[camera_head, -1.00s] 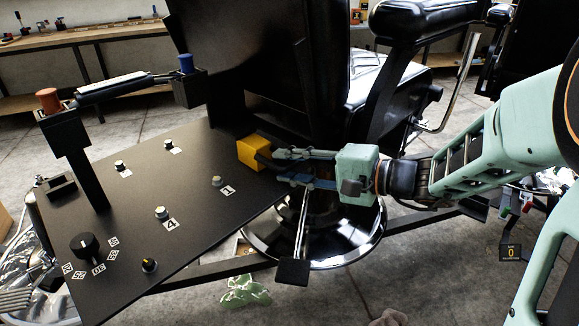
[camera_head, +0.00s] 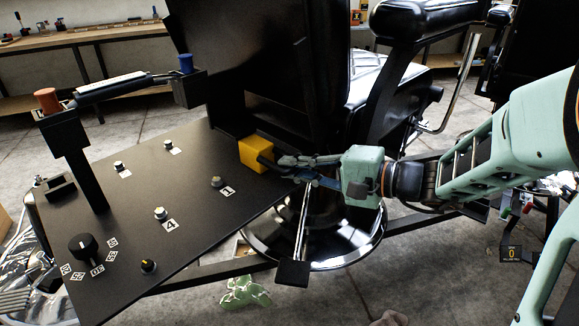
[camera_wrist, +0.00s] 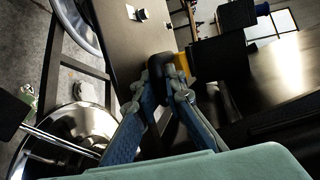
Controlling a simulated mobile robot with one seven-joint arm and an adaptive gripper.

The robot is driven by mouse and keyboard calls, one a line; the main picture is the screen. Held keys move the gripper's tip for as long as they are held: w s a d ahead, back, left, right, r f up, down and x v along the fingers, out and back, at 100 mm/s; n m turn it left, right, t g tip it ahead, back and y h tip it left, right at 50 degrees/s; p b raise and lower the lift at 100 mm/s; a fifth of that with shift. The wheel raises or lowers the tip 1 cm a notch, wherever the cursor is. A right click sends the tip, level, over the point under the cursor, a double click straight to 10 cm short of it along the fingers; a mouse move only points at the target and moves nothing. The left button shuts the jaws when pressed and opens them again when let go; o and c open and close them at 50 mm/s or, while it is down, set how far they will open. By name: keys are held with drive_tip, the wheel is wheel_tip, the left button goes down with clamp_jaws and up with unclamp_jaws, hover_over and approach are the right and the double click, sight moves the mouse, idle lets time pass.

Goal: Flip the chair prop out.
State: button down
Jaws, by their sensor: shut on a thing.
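A yellow block (camera_head: 256,154) with a black handle or loop (camera_head: 266,163) sits at the far right part of the black panel, beside the chair's dark back. I take it to be the chair prop, though no label shows. My gripper (camera_head: 281,168) reaches in from the right and is shut on the black handle. In the wrist view my blue-grey fingers (camera_wrist: 166,76) close around the black handle (camera_wrist: 160,97), with the yellow block (camera_wrist: 183,65) just beyond them. The exact finger contact is partly hidden.
The black panel (camera_head: 190,190) carries several small knobs and a large dial (camera_head: 83,246). A post with a red cap (camera_head: 47,100) stands on its left. The chair's chrome base (camera_head: 345,245) and a pedal (camera_head: 293,272) lie below my gripper. Open floor shows at the front.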

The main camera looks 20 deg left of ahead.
drive_tip(key=s+d, duration=0.2)
drive_tip(key=shift+d+f+b, duration=0.2)
drive_tip(key=shift+d+b, duration=0.1)
drive_tip(key=c, duration=2)
unclamp_jaws()
drive_tip(key=shift+s+r, duration=0.1)
drive_tip(key=shift+o, duration=0.2)
drive_tip(key=shift+d, duration=0.1)
drive_tip(key=shift+d+r, duration=0.15)
drive_tip(key=shift+d, duration=0.15)
drive_tip(key=v, duration=1.1)
